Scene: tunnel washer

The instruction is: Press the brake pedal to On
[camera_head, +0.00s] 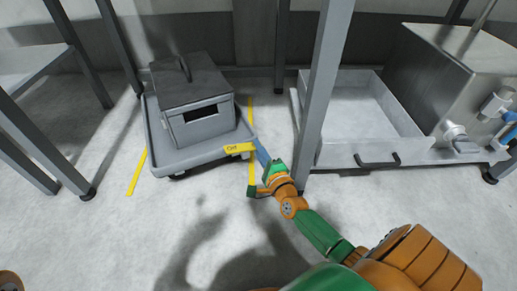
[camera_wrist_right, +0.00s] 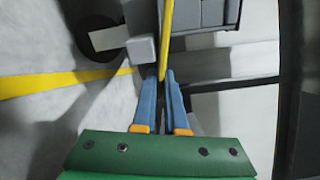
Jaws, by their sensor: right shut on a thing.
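The yellow brake pedal (camera_head: 239,148) sticks out from the front right corner of the grey wheeled cart (camera_head: 205,153) in the head view, and its face appears to read "OFF". My right gripper (camera_head: 261,150) reaches the pedal's right end with its blue fingers. In the right wrist view the pedal shows as a yellow bar (camera_wrist_right: 166,38) running down to the fingertips (camera_wrist_right: 162,73). The fingers are close together with the edge of the bar between their tips. The exact contact is small and partly hidden. My left gripper is not in view.
A grey lidded box (camera_head: 192,100) sits on the cart. A table leg (camera_head: 322,95) stands close to the right of my right gripper. A white tray (camera_head: 355,105) and a steel machine (camera_head: 455,75) are farther right. Yellow lines (camera_head: 137,173) mark the floor, which is clear in front.

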